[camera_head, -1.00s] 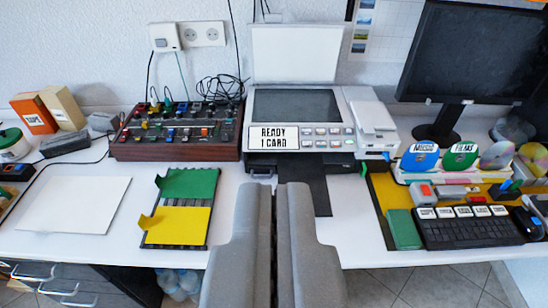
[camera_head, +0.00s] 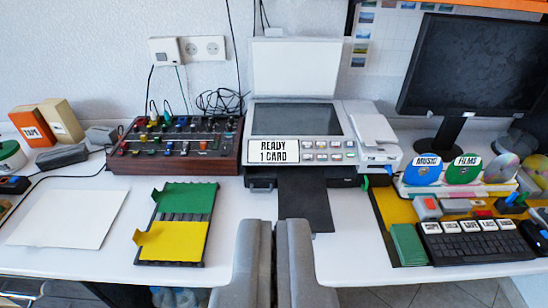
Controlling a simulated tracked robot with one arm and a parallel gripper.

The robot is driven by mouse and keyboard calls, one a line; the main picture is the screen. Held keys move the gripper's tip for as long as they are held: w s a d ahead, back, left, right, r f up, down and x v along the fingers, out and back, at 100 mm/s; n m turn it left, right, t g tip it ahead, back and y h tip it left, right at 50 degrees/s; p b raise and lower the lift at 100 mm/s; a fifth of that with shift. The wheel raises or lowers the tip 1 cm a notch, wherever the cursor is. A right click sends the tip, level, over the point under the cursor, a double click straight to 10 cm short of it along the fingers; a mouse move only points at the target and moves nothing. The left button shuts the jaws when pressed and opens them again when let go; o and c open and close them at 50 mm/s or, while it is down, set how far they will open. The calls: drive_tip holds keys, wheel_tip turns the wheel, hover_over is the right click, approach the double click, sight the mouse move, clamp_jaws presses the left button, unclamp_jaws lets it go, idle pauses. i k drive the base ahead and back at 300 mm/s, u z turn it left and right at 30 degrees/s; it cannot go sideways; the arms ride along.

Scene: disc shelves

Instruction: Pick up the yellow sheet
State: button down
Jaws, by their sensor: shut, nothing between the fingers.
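The yellow sheet (camera_head: 174,241) lies on the near half of a dark ribbed tray (camera_head: 158,262) on the white desk, left of centre. Its left corner has a raised tab. A green sheet (camera_head: 188,196) with a similar tab lies behind it on the same tray. My gripper (camera_head: 266,226) is at the bottom centre, to the right of the yellow sheet and apart from it. Its two grey fingers are together with nothing between them.
A printer (camera_head: 300,130) with its lid up and a dark output strip (camera_head: 304,200) stands ahead. A control box (camera_head: 178,145) stands behind the tray. White paper (camera_head: 68,218) lies left. A keyboard (camera_head: 478,240), green block (camera_head: 408,245) and disc rack (camera_head: 458,188) are at right.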

sight(166, 241)
drive_tip(key=u, duration=0.5)
drive_tip(key=k, duration=1.25)
drive_tip(key=u, duration=0.3)
drive_tip(key=i, duration=1.7)
drive_tip(key=u, duration=0.85)
